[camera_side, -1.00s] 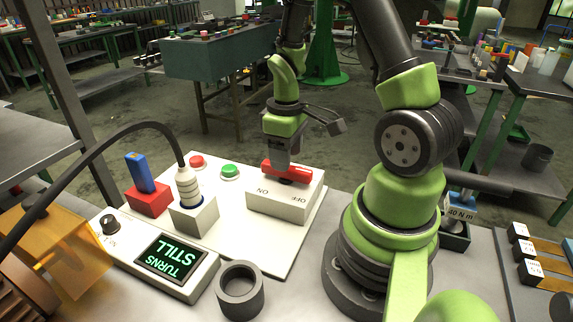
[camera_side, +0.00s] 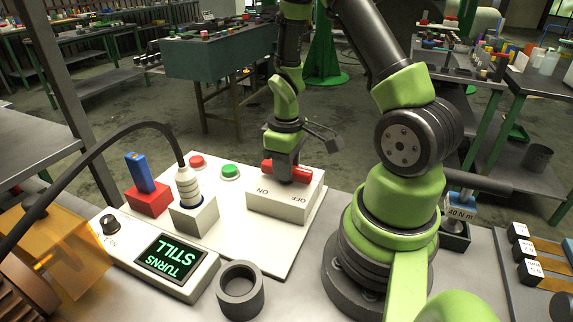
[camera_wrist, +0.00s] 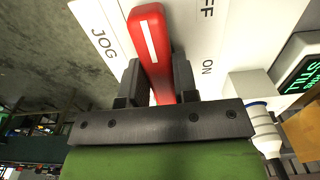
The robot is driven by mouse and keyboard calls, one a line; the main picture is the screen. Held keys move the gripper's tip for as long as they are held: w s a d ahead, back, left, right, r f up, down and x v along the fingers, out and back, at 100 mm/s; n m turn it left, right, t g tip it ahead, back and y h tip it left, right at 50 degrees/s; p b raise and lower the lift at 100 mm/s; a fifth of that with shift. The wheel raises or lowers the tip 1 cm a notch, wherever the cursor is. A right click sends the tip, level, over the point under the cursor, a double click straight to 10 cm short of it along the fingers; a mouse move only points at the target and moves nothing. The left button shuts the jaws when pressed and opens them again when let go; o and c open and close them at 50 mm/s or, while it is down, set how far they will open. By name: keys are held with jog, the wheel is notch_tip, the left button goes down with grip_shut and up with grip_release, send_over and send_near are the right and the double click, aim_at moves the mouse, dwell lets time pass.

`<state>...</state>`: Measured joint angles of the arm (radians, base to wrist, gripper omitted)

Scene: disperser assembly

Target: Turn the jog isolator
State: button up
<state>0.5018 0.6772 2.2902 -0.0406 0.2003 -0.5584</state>
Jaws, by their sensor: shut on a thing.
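The jog isolator is a white box (camera_side: 267,207) with ON and OFF marks and a red handle (camera_side: 273,166) on top. In the wrist view the red handle (camera_wrist: 149,35) has a white stripe and points up the picture, tilted slightly left, between the JOG label and the OFF mark. My gripper (camera_side: 290,177) is over the box, pointing down. In the wrist view its two dark fingers (camera_wrist: 157,82) are shut on the handle, one on each side. The handle's lower end is hidden by the gripper.
A white plate holds a red button (camera_side: 197,161), a green button (camera_side: 230,171), a red block with a blue piece (camera_side: 141,172) and a grey box with a corded plug (camera_side: 187,185). A display (camera_side: 171,256) reads "TURNS STILL". A grey cup (camera_side: 239,290) stands in front.

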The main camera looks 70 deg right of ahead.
jog(key=m, duration=0.4)
jog(key=shift+m, duration=0.3)
jog(key=m, duration=0.4)
jog(key=shift+m, duration=0.3)
jog(key=m, duration=0.4)
jog(key=shift+m, duration=2.4)
jog(key=o, duration=0.9)
